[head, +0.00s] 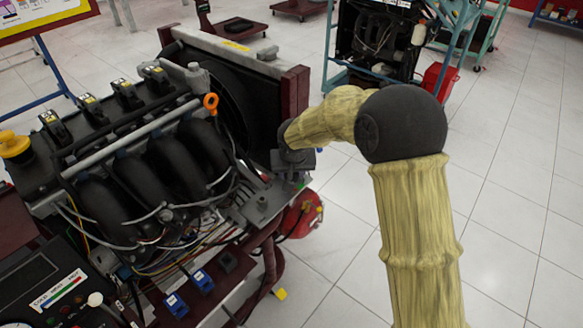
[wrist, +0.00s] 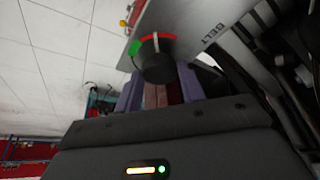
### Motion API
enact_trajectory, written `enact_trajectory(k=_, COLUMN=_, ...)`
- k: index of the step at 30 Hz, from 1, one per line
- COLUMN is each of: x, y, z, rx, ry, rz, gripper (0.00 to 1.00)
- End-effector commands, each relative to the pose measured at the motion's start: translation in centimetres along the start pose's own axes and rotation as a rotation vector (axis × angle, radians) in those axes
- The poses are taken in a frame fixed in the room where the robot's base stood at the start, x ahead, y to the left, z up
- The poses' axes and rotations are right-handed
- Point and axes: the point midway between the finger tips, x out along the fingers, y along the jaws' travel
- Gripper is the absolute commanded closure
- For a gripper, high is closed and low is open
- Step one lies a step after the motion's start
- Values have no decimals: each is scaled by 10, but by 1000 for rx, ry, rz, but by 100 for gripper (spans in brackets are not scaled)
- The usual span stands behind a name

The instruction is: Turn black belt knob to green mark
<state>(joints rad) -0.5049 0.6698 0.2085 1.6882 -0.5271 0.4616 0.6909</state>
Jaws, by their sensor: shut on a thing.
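The black belt knob (wrist: 157,66) is on a grey panel (wrist: 190,22) marked BELT, in the upper middle of the wrist view. Its white pointer line is directed up at the red arc (wrist: 165,36). The green mark (wrist: 134,48) is at the left end of that arc, apart from the pointer. My gripper (wrist: 158,84) has its two bluish-purple fingers on either side of the knob and is shut on it. The knob's lower part is hidden. In the head view my gripper (head: 294,160) is at the engine's right side, and I cannot make out the knob there.
The engine trainer (head: 150,160) with black intake pipes fills the left of the head view. A dark red radiator frame (head: 292,108) stands close beside my gripper. A red round part (head: 302,215) is below it. Tiled floor (head: 515,235) is clear to the right.

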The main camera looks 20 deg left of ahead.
Motion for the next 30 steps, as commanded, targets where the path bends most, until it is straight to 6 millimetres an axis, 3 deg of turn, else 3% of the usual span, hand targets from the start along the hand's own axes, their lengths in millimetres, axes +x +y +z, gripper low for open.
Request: enact_trajectory(k=30, x=-1, y=6, z=-2, rx=-781, ry=-4, rz=-329, gripper=83)
